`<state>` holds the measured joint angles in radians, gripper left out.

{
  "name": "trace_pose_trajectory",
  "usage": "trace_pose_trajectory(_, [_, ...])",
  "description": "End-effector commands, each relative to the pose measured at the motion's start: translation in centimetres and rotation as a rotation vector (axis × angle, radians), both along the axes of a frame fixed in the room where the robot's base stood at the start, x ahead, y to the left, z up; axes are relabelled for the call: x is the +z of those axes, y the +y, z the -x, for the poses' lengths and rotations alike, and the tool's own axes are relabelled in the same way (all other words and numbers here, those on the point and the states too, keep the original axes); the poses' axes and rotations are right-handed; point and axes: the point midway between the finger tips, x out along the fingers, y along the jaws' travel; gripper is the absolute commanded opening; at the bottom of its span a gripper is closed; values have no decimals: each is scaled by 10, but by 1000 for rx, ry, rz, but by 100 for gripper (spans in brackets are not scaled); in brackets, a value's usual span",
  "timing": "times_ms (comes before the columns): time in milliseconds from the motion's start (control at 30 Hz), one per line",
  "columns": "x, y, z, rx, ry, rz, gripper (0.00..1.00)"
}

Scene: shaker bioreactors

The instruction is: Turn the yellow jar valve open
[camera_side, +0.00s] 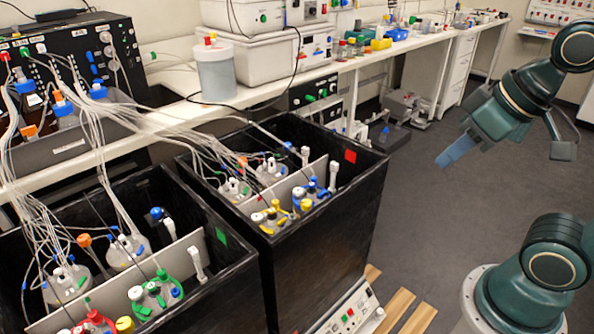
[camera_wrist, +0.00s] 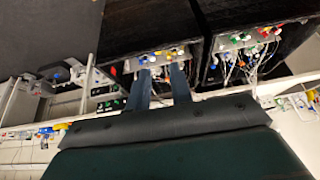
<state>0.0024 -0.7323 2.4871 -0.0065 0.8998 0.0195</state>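In the wrist view the yellow jar (camera_wrist: 174,53) shows near the right fingertip, small and partly covered. My gripper (camera_side: 444,159) hangs in the air to the right of that box, well apart from the jar. In the wrist view its two blue fingers (camera_wrist: 160,70) are spread with a gap between them and hold nothing. The exact position of the jar's valve is too small to tell.
A blue-fitted jar (camera_side: 312,196) stands beside the yellow one. White panels and high black walls (camera_side: 310,260) surround them. A second black box (camera_side: 225,285) holds green- and red-fitted jars. Many tubes run to the bench (camera_side: 175,110). The floor (camera_side: 460,220) below my gripper is open.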

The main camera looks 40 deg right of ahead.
Motion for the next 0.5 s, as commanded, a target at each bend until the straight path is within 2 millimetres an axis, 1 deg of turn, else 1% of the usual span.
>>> trace_pose_trajectory(167, [6,3,-17,-50,24,-38,22])
trace_pose_trajectory(267, [10,5,-33,-97,45,-73,22])
trace_pose_trajectory(500, [15,9,-80,-237,106,-171,22])
